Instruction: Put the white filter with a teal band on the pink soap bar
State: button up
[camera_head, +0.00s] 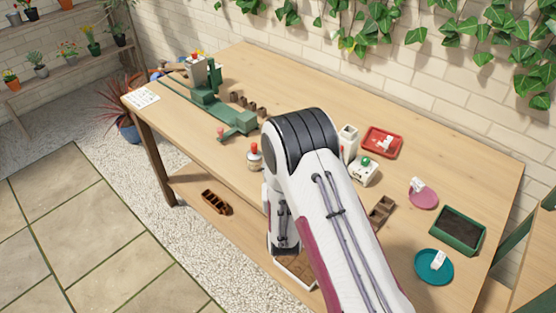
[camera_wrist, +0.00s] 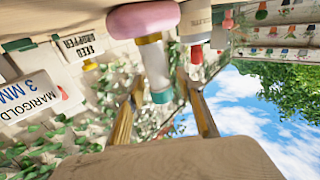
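In the wrist view, where the scene appears upside down, a pink rounded bar (camera_wrist: 143,18) is near the top edge. A pale cylinder with a teal band (camera_wrist: 161,96), matching the filter, extends from it, its far end against the bar and the teal end toward my gripper. Whether it rests on the bar or only lines up with it is hard to tell. My gripper (camera_wrist: 162,85) has its two fingers spread, one on each side of the filter, with gaps visible. In the head view my arm hides the gripper, and I cannot identify the bar or filter there.
In the wrist view a white bottle with a red tip (camera_wrist: 196,55) is close to the right finger, and a marigold label card (camera_wrist: 30,92) is at left. In the head view, a red tray (camera_head: 399,153), a pink dish (camera_head: 430,203) and a teal dish (camera_head: 424,274) stand at right.

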jog(key=shift+s+r, duration=0.1)
jog(key=shift+r, duration=0.05)
jog(key=shift+s, duration=5.9)
jog(key=d+r+m+g+y, duration=0.1)
jog(key=d+r+m+g, duration=0.15)
jog(key=r+g, duration=0.65)
jog(key=s+d+r+g, duration=0.1)
jog(key=s+d+r, duration=0.2)
jog(key=s, duration=0.7)
jog(key=s+d+r+n+g, duration=0.1)
jog(key=s+d+r, duration=0.3)
jog(key=s, duration=0.6)
jog(key=s+d+r+n+g+h, duration=0.1)
jog(key=s+d+r, duration=0.2)
jog(key=s, duration=0.6)
notch_tip(320, 180, up, 2)
jog(key=shift+s+d+r, duration=0.15)
jog(key=shift+s+d, duration=0.15)
jog(key=shift+s, duration=0.1)
